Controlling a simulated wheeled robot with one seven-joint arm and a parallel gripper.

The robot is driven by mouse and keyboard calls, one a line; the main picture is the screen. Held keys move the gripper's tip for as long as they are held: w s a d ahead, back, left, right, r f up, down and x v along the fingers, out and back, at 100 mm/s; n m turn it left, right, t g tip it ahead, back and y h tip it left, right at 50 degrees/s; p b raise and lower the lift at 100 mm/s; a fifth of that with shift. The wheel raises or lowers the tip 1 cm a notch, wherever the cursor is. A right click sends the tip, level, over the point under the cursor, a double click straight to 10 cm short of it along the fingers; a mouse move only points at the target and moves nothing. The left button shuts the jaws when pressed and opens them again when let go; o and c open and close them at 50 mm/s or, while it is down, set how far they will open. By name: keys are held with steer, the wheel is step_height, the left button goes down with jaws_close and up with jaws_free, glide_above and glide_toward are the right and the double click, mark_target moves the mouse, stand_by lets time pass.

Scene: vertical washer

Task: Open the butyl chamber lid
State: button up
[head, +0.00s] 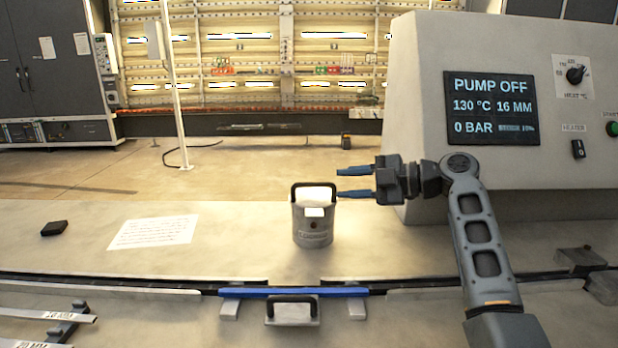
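My gripper (340,183) is open and empty, its two blue fingers pointing left. It is just right of the black handle on a grey metal canister (313,231), with the lower fingertip close to that handle; I cannot tell whether they touch. The canister stands upright on the counter. At the front edge, below a blue bar (250,292), a grey plate with a black handle (291,314) lies shut between two small grey blocks. It looks like a chamber lid, but no label names it. My gripper is above and right of it, well apart.
A pump console (420,120) with a screen reading "PUMP OFF" stands close behind my gripper on the right. A paper sheet (155,231) and a small black object (54,228) lie on the counter at left. The counter between paper and canister is clear.

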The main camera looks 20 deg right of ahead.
mark_target(322, 184)
steer(key=shift+p+x, duration=0.8)
steer(key=shift+x, duration=3.05)
jaws_close()
